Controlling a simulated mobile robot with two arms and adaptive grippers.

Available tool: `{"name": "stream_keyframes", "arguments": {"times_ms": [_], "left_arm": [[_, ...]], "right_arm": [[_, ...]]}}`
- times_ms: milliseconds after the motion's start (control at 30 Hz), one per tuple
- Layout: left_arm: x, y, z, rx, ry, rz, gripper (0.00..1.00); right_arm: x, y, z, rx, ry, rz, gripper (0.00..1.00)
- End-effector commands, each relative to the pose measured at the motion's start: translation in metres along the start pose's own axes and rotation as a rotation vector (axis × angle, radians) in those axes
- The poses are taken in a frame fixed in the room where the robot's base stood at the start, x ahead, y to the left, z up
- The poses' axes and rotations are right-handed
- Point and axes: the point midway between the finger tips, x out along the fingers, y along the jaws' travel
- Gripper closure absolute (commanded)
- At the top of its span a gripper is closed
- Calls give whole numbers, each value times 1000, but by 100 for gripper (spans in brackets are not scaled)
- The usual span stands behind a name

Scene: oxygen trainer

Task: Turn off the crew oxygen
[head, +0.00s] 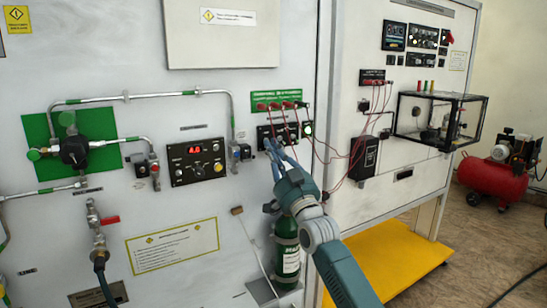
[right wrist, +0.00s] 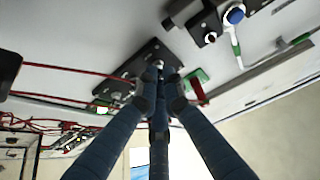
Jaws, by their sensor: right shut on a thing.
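A small black switch panel (head: 293,131) is on the white wall, below a green label strip (head: 276,94). My right gripper (head: 272,147) reaches the left part of this panel. In the right wrist view, the fingers of my right gripper (right wrist: 160,74) are drawn together on a small control at the black panel (right wrist: 128,72). The fingers mostly hide that control, so its position cannot be told. A green-lit spot (head: 307,129) shows at the panel's right end. A green oxygen cylinder (head: 288,258) stands below, partly behind my arm. My left gripper is not in view.
Red leads (head: 325,160) hang right of my gripper. A control panel with a red display (head: 197,162), pipes and a red-handled valve (head: 110,219) lie to the left. A clear case (head: 440,120), yellow platform (head: 392,262) and red compressor (head: 494,180) are to the right.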

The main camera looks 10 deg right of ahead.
Motion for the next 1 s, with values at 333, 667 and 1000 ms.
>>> {"name": "stream_keyframes", "arguments": {"times_ms": [333, 667, 1000], "left_arm": [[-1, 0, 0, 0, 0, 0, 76], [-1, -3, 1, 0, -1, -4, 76], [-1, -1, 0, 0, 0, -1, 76]], "right_arm": [[0, -1, -1, 0, -1, -1, 76], [-5, 0, 1, 1, -3, 0, 76], [-70, 0, 2, 0, -4, 0, 76]]}}
